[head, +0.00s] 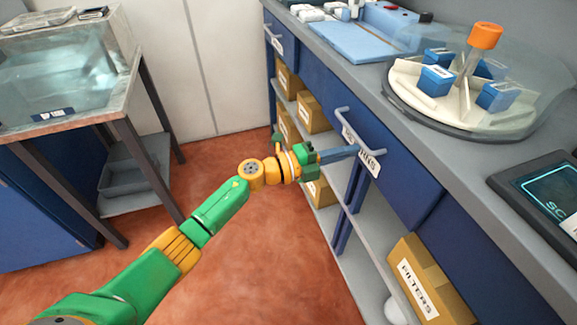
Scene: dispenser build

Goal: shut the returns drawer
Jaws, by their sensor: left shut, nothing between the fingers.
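The returns drawer (397,167) is a dark blue front under the grey counter, with a white label, partly covered, and a pale bar handle (362,134). My left gripper (352,152) is shut and empty. Its blue-grey fingers point right at the drawer front, at the lower part of the handle and label. I cannot tell whether the fingertips touch. My right gripper is out of view.
A round carousel (425,105) with blue bins and an orange-topped post stands on the counter (345,75), beside a screen device (548,195). Below are shelves with cardboard boxes, including one marked FILTERS (428,283). A table with a clear case (60,75) stands left. The red floor between is open.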

